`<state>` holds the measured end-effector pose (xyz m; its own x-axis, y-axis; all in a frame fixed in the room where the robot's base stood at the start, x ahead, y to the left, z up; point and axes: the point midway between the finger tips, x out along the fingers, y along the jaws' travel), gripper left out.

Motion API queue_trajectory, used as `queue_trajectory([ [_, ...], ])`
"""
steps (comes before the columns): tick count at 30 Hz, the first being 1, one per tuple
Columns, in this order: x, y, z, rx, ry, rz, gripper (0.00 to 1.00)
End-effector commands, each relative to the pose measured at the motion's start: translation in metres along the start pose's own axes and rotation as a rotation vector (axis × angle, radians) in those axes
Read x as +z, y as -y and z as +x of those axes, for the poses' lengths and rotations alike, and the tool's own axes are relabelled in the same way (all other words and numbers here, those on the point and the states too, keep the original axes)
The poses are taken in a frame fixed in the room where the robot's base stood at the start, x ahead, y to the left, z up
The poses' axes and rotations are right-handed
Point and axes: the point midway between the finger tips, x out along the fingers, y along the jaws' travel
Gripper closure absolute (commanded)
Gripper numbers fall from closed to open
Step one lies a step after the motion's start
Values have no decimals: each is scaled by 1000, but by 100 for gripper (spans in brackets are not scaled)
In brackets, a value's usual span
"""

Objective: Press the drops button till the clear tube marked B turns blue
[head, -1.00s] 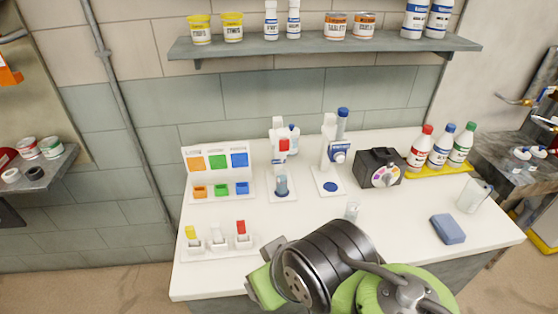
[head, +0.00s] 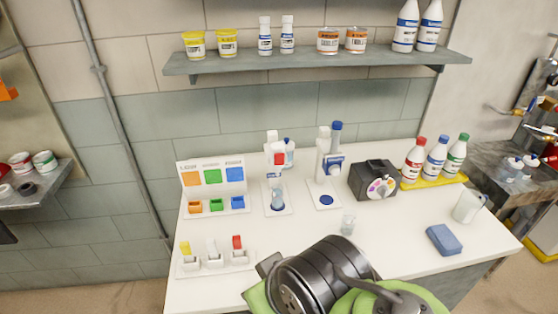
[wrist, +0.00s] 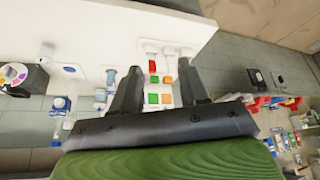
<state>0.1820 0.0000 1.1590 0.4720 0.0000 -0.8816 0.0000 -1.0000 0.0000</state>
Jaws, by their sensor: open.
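A white dispenser with a red part (head: 279,159) stands at the back of the white counter, with a small tube holding grey-blue content (head: 277,196) beneath it. A second white dispenser with a blue-and-white front (head: 333,164) stands to its right over a blue spot. A small clear vessel (head: 347,223) stands in front of them. I cannot read a letter B on any tube, nor tell which part is the drops button. My gripper is open and empty in the wrist view (wrist: 163,84), apart from these things. In the head view its fingers are mostly hidden at the counter's front.
A colour chart (head: 212,172) with small coloured blocks stands at the back left. A rack with yellow, white and red pieces (head: 214,262) is in front of it. A black dial box (head: 375,181), several bottles in a yellow tray (head: 433,182), a blue sponge (head: 443,240) and a jug (head: 468,206) stand right.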

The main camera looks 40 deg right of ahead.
Motion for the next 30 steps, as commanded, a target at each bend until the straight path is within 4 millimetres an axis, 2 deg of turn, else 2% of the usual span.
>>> queue_trajectory([
  [1,0,0,0,0,0,0,64],
  [8,0,0,0,0,0,0,100],
  [30,0,0,0,0,0,0,100],
])
